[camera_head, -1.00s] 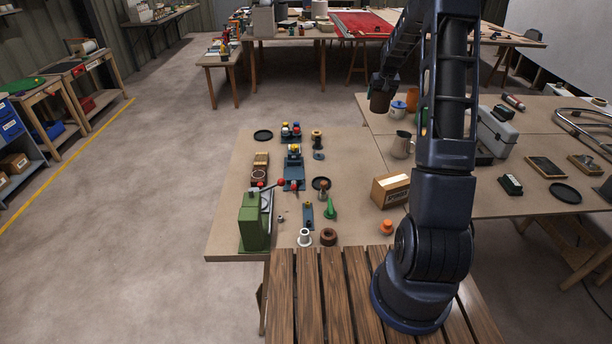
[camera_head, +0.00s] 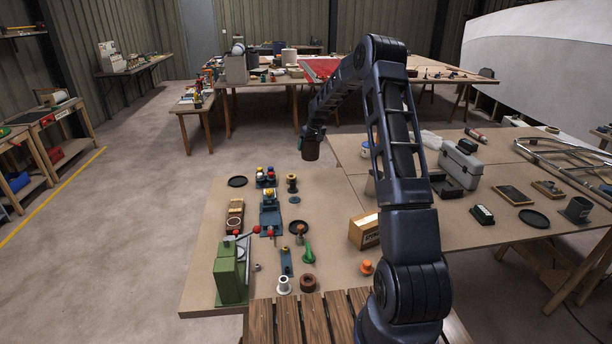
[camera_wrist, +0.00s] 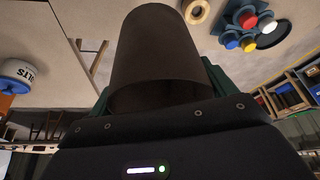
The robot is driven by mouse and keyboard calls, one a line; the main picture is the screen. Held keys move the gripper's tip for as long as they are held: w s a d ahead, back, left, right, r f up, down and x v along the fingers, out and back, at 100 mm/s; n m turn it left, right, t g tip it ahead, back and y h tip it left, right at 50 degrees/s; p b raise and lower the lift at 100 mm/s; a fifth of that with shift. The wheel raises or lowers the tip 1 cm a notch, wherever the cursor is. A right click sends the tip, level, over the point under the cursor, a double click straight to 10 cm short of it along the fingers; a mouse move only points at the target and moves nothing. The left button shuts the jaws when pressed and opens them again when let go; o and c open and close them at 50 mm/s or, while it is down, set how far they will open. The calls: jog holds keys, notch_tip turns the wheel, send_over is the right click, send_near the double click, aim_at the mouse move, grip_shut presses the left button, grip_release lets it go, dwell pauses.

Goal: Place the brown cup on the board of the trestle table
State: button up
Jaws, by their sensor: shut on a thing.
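The brown cup (camera_head: 310,149) hangs from my gripper (camera_head: 313,133) in the head view, in the air near the far edge of the left table board (camera_head: 215,272). In the wrist view the cup (camera_wrist: 160,55) fills the upper middle, between green finger pads partly hidden behind it. My gripper is shut on it. The wider board on trestle legs (camera_head: 470,225) is on the right, behind and beside my arm. The cup touches no board that I can see.
The right board holds a grey case (camera_head: 463,162), a black disc (camera_head: 534,218) and metal tubing. Bare patches lie between them.

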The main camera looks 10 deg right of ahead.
aim_at(316, 149)
notch_tip(316, 149, down, 13)
jog(key=shift+f, duration=0.1)
dwell(0.5)
jog(key=shift+f, duration=0.1)
jog(key=o, duration=0.9)
jog(key=v, duration=1.2)
jog(key=shift+s, duration=0.1)
jog(key=s+d+r+m+h, duration=0.2)
jog(key=s+d+r, duration=0.1)
jog(key=s+r, duration=2.3)
jog(key=shift+s+d+m+t, duration=0.1)
jog(key=shift+s+d+m, duration=0.45)
jog(key=shift+s, duration=5.05)
jog(key=shift+s+d+m+t, duration=0.1)
jog(key=shift+s+d+m, duration=0.35)
jog(key=shift+s, duration=5.1)
jog(key=shift+s+d+m+t, duration=0.1)
jog(key=shift+s+d+m, duration=0.45)
jog(key=shift+s, duration=5.05)
